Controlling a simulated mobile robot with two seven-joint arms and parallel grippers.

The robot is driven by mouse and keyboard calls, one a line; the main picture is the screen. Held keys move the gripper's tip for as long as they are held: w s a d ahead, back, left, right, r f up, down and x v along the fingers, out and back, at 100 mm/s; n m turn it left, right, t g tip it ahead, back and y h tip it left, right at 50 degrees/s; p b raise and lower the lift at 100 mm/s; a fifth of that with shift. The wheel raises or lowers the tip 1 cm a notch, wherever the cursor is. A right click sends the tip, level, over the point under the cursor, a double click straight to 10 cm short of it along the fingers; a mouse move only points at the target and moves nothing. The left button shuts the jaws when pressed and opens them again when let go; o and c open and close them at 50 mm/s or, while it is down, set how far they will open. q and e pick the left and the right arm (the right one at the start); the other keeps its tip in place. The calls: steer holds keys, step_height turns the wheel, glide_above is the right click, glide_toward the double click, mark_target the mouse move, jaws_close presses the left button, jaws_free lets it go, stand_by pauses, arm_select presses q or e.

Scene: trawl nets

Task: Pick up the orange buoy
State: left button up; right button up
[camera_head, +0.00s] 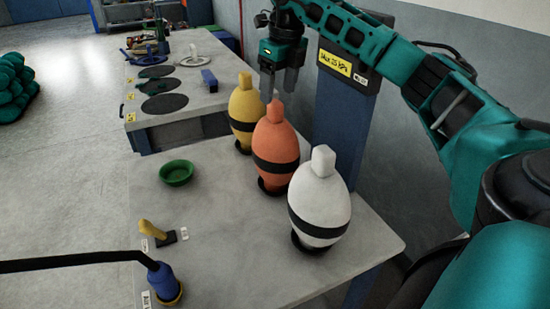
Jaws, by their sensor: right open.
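The orange buoy (275,136) stands upright on a dark round base on the grey table, with a black band around its middle. It is between the yellow buoy (243,104) behind it and the white buoy (322,188) in front. My right gripper (279,98) is open and points down above the orange buoy's top, its fingers near the buoy's neck. I cannot tell whether the fingers are around the neck or behind it. The buoy's far side is hidden. My left gripper is not in view.
A green bowl (176,173) sits left of the buoys. A blue post (345,110) with a yellow label stands close behind them, near the wall. A blue-based lamp-like item (165,284) with a black bar and a yellow-handled item (152,230) are at front left.

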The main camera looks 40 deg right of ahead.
mark_target(276, 102)
steer(key=f, duration=0.5)
steer(key=shift+w+a, duration=0.15)
steer(key=shift+w, duration=0.25)
steer(key=shift+c, duration=0.4)
jaws_close()
stand_by(0.5)
